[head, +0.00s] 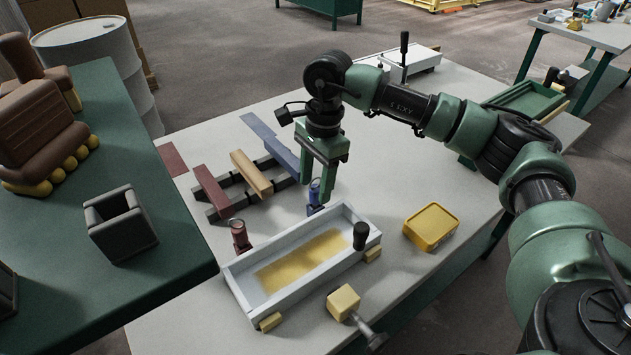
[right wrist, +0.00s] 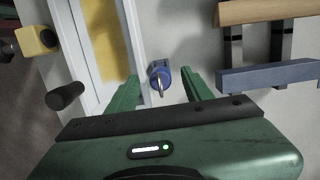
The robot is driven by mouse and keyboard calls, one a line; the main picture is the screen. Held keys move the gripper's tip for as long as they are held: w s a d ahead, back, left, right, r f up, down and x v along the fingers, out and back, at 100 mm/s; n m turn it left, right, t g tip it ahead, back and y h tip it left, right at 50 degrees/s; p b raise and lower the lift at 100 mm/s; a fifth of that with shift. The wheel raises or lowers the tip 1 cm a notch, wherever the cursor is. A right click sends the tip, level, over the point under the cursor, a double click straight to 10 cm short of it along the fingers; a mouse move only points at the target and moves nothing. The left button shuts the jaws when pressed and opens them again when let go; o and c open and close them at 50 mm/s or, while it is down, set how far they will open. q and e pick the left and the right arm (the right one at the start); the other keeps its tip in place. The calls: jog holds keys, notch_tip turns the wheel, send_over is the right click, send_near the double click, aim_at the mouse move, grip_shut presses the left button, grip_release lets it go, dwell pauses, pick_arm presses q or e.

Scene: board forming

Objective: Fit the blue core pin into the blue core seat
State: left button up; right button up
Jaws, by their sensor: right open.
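A small upright blue piece (head: 314,194) stands on the pale table just behind the white tray. It looks like the blue core pin with the blue core seat at its foot, but I cannot tell pin from seat clearly. In the right wrist view the blue piece (right wrist: 158,72) shows a grey metal rod on it. My right gripper (head: 317,188) points down over it, open, one finger on each side. In the right wrist view its fingertips (right wrist: 161,78) are apart from the blue piece. My left gripper is not in view.
A white tray (head: 238,273) with a yellow bed and black knob (head: 361,236) lies in front. A red piece (head: 239,235) stands left of it. A rack with red, tan and blue bars (head: 251,172) is behind left. A yellow box (head: 431,227) sits right.

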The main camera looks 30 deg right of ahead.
jog(key=r, duration=0.5)
jog(key=d+r+b, duration=0.1)
jog(key=r, duration=0.1)
jog(key=shift+w+r, duration=0.1)
jog(key=shift+r, duration=0.2)
